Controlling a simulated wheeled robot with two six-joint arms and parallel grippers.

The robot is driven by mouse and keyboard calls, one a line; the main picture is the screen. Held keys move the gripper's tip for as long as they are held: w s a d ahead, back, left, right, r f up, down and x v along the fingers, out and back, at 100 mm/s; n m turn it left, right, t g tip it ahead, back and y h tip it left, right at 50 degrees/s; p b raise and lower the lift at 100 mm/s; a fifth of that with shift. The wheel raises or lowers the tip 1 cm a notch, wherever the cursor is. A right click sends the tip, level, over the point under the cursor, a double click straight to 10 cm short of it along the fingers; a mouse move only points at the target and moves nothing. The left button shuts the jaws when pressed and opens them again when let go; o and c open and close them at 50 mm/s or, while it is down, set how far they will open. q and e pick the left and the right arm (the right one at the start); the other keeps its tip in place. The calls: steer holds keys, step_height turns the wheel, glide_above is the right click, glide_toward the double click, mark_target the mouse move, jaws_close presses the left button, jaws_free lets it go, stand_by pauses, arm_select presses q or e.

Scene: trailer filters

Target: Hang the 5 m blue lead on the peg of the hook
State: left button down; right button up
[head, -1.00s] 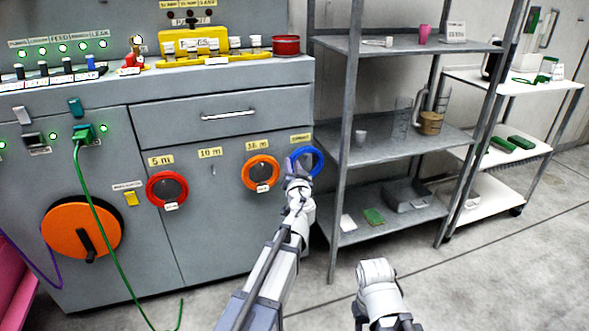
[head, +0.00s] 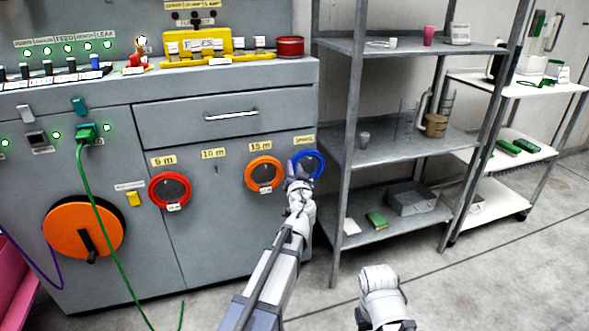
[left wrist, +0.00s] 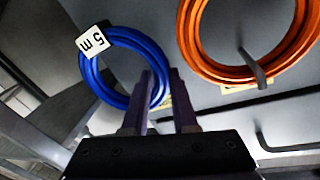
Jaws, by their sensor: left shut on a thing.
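The blue lead (head: 320,165) is a coiled ring at the right end of the cabinet front, just under the rightmost label. In the left wrist view the coil (left wrist: 88,72) carries a white "5 m" tag (left wrist: 93,40). My left gripper (head: 299,166) is shut on the coil's edge; its fingers (left wrist: 161,86) straddle the strand. Whether the coil rests on a peg there is hidden. A bare peg (head: 216,169) shows under the "10 m" label. A red coil (head: 154,192) hangs under the "5 m" label.
An orange coil (head: 249,177) hangs under the "15 m" label, close left of the blue lead; its peg (left wrist: 252,68) shows in the left wrist view. A drawer handle (head: 231,115) juts out above. A metal shelf rack (head: 341,190) stands close at right.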

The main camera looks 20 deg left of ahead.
arm_select(q)
steer(key=c, duration=0.6)
jaws_free()
steer(key=shift+s, duration=0.15)
steer(key=s+d+f+m+g+h+p, duration=0.15)
steer(key=s+d+g+p, duration=0.4)
steer(key=s, duration=0.75)
steer(key=s+d+f+m+g+h+p, duration=0.1)
steer(key=s+d+f+g+h+p, duration=0.2)
steer(key=s+d+g, duration=0.65)
steer(key=s+d+f+m+g+h+p, duration=0.1)
steer(key=s+d+f+m+g+p, duration=0.35)
steer(key=s, duration=1.05)
step_height(320, 180, up, 39)
steer(key=a+n+t+p, duration=0.1)
steer(key=n+t+p, duration=0.1)
steer(key=p, duration=3.6)
steer(key=shift+w+a+n+t+p, duration=0.2)
steer(key=shift+a+n+t+p, duration=0.15)
steer(key=shift+n, duration=0.25)
